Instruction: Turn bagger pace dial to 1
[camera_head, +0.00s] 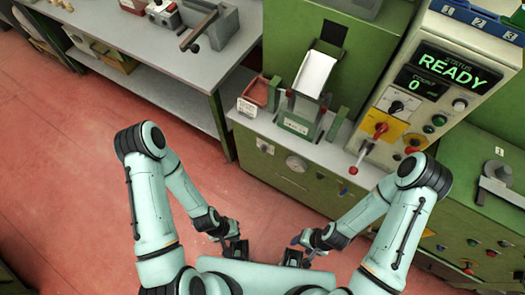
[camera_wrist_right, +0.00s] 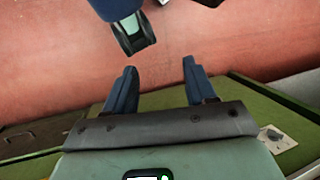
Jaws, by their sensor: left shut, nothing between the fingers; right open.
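A black pointer knob on a white plate (camera_head: 397,106) sits on the upright control panel, under a display that reads READY and a counter that reads 0. Labels are too small to read, so I cannot tell which is the bagger pace dial. My left gripper (camera_head: 237,250) is shut and empty, low in the head view. My right gripper (camera_head: 294,257) is beside it, apart from the cabinet. In the right wrist view its fingers (camera_wrist_right: 160,88) are spread with nothing between them.
The panel also has a red knob on a yellow plate (camera_head: 381,129) and a red-tipped lever (camera_head: 361,156). A metal chute (camera_head: 314,74) and a red tray (camera_head: 260,92) stand on the machine top. Red floor (camera_head: 110,150) lies open at left.

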